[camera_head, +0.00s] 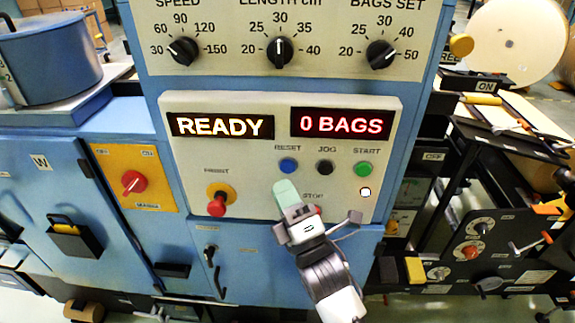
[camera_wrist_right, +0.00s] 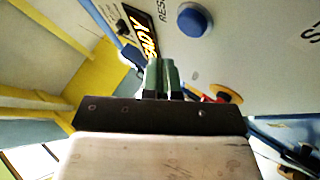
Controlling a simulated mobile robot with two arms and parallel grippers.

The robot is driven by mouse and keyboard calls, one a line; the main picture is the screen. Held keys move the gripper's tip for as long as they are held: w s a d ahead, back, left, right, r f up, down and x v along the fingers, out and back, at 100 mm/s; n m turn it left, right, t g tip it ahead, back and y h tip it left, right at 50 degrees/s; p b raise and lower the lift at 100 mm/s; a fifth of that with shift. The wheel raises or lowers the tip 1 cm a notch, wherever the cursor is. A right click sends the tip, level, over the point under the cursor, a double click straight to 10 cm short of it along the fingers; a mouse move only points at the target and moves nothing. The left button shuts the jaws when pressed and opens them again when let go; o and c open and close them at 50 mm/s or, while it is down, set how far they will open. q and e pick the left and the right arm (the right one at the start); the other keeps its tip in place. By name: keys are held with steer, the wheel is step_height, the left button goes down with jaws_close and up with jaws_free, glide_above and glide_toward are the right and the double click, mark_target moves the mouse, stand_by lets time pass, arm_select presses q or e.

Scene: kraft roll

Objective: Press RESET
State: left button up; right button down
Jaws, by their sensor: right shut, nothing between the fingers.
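The blue RESET button (camera_head: 288,166) is on the light control panel (camera_head: 230,155), left of the black JOG button (camera_head: 325,167) and the green START button (camera_head: 363,168). My right gripper (camera_head: 284,188) is shut and empty, its green fingertips just below RESET in the head view. In the right wrist view the RESET button (camera_wrist_right: 194,20) is above and right of my green fingertips (camera_wrist_right: 162,70), with a visible gap in the picture. The exact distance to the panel is unclear. My left gripper is not in view.
Displays read READY (camera_head: 221,125) and 0 BAGS (camera_head: 342,124). A red knob on a yellow base (camera_head: 217,205) sticks out at lower left of the panel. My gripper partly covers the STOP area. Three dials (camera_head: 280,52) sit above. Another red switch (camera_head: 134,181) is farther left.

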steer(key=s, duration=0.3)
steer(key=shift+a, duration=0.1)
stand_by(0.6)
